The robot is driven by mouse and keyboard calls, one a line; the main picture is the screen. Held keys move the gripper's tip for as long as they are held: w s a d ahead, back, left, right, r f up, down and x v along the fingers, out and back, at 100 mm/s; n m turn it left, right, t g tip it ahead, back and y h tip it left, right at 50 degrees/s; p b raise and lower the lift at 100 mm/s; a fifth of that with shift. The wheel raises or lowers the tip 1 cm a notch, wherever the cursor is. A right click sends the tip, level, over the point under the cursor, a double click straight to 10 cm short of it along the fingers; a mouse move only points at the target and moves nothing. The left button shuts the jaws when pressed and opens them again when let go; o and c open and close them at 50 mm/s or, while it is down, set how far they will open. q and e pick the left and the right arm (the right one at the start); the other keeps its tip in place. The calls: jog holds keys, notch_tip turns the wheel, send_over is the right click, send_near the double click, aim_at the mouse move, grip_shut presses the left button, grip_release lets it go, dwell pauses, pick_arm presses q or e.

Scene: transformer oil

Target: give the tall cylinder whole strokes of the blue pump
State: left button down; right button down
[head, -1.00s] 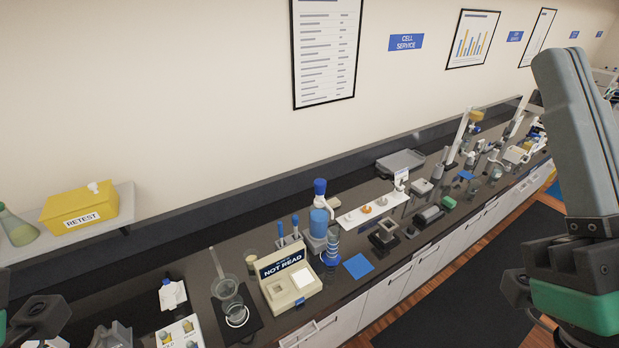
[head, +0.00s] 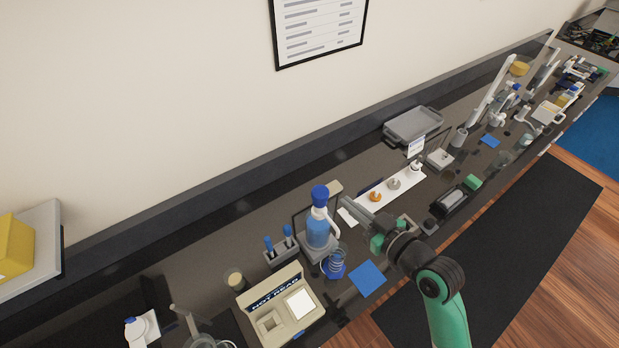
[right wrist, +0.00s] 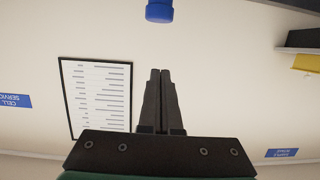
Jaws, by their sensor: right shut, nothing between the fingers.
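The blue pump bottle (head: 317,233) stands upright on the bench, with its blue pump head (head: 320,192) on top and a white spout at its right side. The head also shows in the right wrist view (right wrist: 159,11), just beyond my fingertips and apart from them. A clear cylinder with blue rings (head: 333,265), probably the tall cylinder, stands in front of the bottle, below the spout. My right gripper (head: 346,204) is shut and empty, just right of the pump head; its closed fingers show in the right wrist view (right wrist: 160,72). My left gripper is out of view.
A beige NOT READ device (head: 282,308) and a rack with blue-topped tools (head: 281,252) stand left of the bottle. A blue mat (head: 368,278) lies right of the cylinder. A white strip with small items (head: 404,187) and a grey tray (head: 413,126) lie farther right.

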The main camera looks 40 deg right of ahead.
jog(key=shift+s+d, duration=0.2)
jog(key=shift+s, duration=0.15)
jog(key=b, duration=0.1)
send_over(320, 197)
jog(key=s, duration=0.2)
notch_tip(320, 197, down, 2)
jog(key=f, duration=0.3)
jog(key=d+f, duration=0.1)
jog(key=shift+w+f, duration=0.25)
